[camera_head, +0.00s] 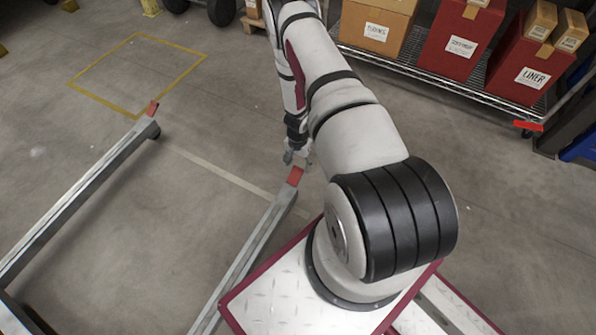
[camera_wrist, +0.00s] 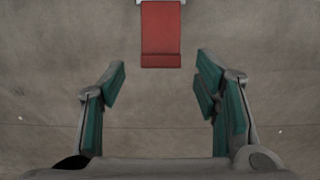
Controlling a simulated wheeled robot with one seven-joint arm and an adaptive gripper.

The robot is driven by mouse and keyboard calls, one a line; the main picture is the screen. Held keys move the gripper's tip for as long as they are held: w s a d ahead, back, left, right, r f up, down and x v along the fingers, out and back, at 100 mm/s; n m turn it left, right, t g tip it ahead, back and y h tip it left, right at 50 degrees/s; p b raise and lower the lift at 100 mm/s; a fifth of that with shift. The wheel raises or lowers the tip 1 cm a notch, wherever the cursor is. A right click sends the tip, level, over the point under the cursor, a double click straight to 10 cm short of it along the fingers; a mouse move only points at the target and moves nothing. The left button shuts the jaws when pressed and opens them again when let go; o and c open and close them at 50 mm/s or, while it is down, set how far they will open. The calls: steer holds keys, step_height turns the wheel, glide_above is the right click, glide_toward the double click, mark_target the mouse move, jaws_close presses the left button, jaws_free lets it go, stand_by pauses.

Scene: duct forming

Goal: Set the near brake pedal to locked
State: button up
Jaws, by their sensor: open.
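The near red brake pedal (camera_head: 295,176) sits at the end of a grey metal rail (camera_head: 262,236) beside my base. My gripper (camera_head: 297,156) is just beyond that rail end in the head view, close to the pedal. In the wrist view the red pedal (camera_wrist: 161,36) shows at the top centre, ahead of the open fingers. My gripper (camera_wrist: 161,84) is open and empty there, with bare floor between its green pads. A second red pedal (camera_head: 152,108) is at the end of the far rail (camera_head: 85,188). I cannot tell the pedals' tilt exactly.
A wire shelf (camera_head: 450,78) with cardboard and red boxes (camera_head: 462,45) stands at the upper right. A yellow floor outline (camera_head: 138,72) lies at the upper left. The floor between the two rails and around the pedal ends is clear.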

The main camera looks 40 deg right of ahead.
mark_target(298, 168)
steer(key=shift+f+b, duration=0.7)
steer(key=shift+f, duration=1.55)
jaws_close()
